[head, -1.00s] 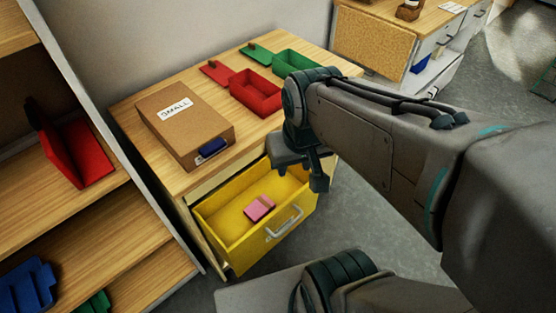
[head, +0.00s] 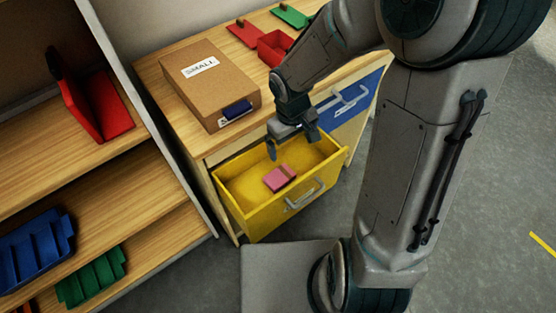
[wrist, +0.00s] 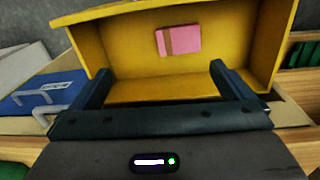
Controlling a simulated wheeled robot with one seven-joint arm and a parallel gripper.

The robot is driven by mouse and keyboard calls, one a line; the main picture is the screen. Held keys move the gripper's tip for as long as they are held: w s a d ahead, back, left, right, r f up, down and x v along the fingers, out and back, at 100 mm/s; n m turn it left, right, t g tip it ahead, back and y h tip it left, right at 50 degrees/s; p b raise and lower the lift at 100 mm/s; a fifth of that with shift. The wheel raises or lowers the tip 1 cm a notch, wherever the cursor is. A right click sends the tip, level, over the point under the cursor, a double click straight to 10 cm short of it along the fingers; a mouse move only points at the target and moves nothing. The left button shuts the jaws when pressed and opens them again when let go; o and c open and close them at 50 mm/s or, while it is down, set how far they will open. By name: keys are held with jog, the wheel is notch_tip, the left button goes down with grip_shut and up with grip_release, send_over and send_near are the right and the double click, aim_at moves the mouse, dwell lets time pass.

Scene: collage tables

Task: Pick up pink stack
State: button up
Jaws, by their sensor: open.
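The pink stack (head: 280,178) is a small pink block with a brownish band, lying on the floor of the open yellow drawer (head: 232,198). It also shows in the wrist view (wrist: 179,40), in the upper middle, with the yellow drawer (wrist: 110,30) around it. My gripper (head: 292,150) is above the back part of the drawer, apart from the stack. In the wrist view my gripper (wrist: 160,82) has its two fingers wide apart with nothing between them. The stack lies beyond the fingertips there.
A cardboard box (head: 208,85) labelled SMALL stands on the cabinet top. Red (head: 272,48) and green (head: 290,16) trays lie behind it. A blue drawer (head: 352,105) with a handle is right of the yellow one. A shelf (head: 120,170) with coloured bins stands at left.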

notch_tip(320, 180, down, 4)
jog(key=a+n, duration=0.1)
jog(key=a, duration=0.2)
jog(key=b, duration=0.2)
send_over(280, 176)
jog(key=shift+y, duration=0.3)
notch_tip(280, 176, down, 8)
jog(key=shift+f, duration=0.1)
jog(key=shift+f+b, duration=0.75)
jog(key=shift+f, duration=2.05)
jog(key=c, duration=0.9)
